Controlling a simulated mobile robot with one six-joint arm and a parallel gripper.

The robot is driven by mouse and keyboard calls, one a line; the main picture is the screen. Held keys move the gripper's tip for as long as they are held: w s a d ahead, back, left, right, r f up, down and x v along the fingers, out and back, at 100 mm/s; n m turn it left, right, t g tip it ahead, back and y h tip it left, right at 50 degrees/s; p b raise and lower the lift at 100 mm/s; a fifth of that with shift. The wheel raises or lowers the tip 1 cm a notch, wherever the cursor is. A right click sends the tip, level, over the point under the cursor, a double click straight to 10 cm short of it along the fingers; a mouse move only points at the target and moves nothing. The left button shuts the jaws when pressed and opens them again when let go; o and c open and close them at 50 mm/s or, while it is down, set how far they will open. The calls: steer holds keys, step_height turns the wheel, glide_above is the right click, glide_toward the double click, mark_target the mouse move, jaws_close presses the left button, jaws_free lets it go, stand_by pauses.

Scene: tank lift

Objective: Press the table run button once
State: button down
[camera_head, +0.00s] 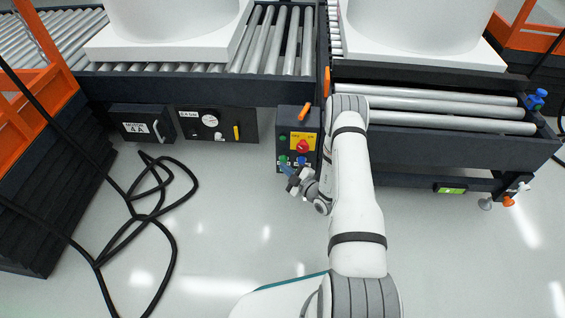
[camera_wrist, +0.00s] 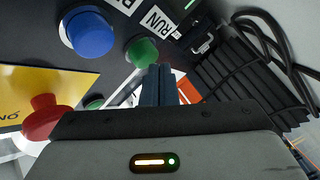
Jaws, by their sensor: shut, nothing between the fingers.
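The control box (camera_head: 313,125) hangs on the front of the roller table in the head view, with its buttons facing me. In the wrist view a green button (camera_wrist: 142,52) sits beside the RUN label (camera_wrist: 157,20). A blue button (camera_wrist: 90,32) is to its left, and a red mushroom button (camera_wrist: 43,117) stands by a yellow plate. My gripper (camera_wrist: 158,70) is shut and empty, its fingertips at the lower right edge of the green button in the picture. I cannot tell whether they touch it. The head view also shows my gripper (camera_head: 289,171) close to the box's lower end.
Another green button (camera_wrist: 94,102) is partly hidden behind my wrist. An orange handle (camera_head: 301,108) tops the box. Black cables (camera_head: 140,217) lie on the floor at left. White tanks (camera_head: 175,25) stand on the rollers. The floor below the box is open.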

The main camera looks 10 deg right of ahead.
steer(key=shift+w+d, duration=0.1)
steer(key=shift+w, duration=0.2)
steer(key=shift+s, duration=0.15)
steer(key=shift+s+a, duration=0.3)
steer(key=shift+s, duration=0.45)
steer(key=s+a+p, duration=0.1)
steer(key=s+a, duration=0.1)
steer(key=s, duration=0.3)
steer(key=shift+s+p, duration=0.4)
steer(key=shift+d, duration=0.1)
stand_by(0.6)
